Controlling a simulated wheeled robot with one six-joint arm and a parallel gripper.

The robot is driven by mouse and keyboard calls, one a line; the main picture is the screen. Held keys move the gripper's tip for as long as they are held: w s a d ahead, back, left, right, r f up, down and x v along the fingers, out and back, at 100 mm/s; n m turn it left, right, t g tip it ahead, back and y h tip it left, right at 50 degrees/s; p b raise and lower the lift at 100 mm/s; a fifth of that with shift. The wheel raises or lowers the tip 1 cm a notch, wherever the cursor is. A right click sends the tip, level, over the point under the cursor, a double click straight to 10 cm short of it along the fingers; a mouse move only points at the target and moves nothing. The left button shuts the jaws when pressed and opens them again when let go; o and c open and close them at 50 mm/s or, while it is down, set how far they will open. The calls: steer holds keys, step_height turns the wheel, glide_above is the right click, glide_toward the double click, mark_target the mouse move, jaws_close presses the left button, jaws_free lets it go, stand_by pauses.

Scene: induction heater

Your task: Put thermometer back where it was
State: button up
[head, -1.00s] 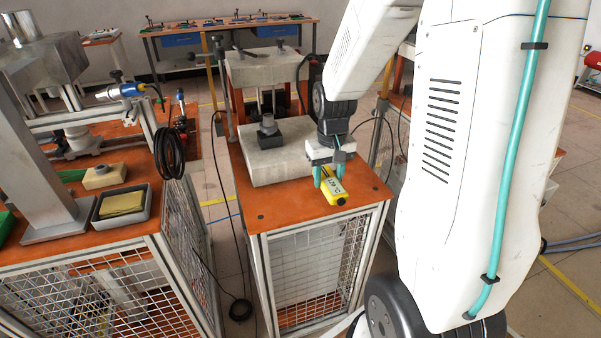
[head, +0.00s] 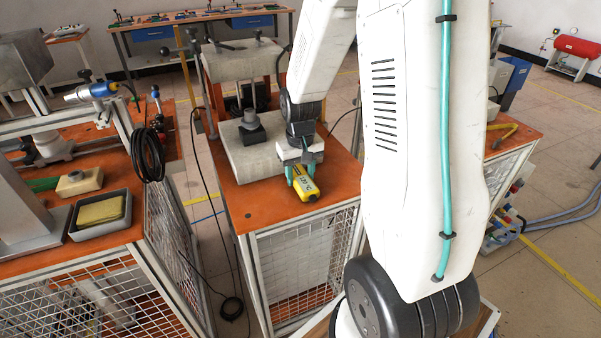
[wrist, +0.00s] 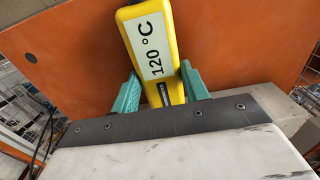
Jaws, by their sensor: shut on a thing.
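The thermometer is yellow with a pale display reading 120 °C. It shows between the fingers in the head view (head: 306,187) and fills the upper middle of the wrist view (wrist: 153,45). My gripper (head: 303,182) is shut on it, with teal fingers on both sides; the fingers also show in the wrist view (wrist: 160,92). The thermometer is over the front right part of the orange table top (head: 262,212). I cannot tell whether it touches the surface.
A grey block (head: 245,157) with a dark fixture (head: 251,131) stands on the same table, left of my gripper. A bench at left holds a grey tray with a yellow pad (head: 101,212) and a coiled black cable (head: 147,153). The table's front corner is bare.

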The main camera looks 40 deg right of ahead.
mark_target(300, 176)
steer(key=o, duration=1.1)
steer(key=shift+c, duration=0.2)
step_height(300, 176, up, 12)
steer(key=s+a+r+n, duration=0.1)
steer(key=s+a+r, duration=0.2)
steer(key=s+a, duration=0.2)
steer(key=s+a+r+n, duration=0.1)
steer(key=s+a+r, duration=0.2)
steer(key=s, duration=0.6)
steer(key=s+a+r+n+t, duration=0.1)
steer(key=s+a+r, duration=0.2)
steer(key=s+a, duration=0.4)
steer(key=shift+s+r, duration=0.1)
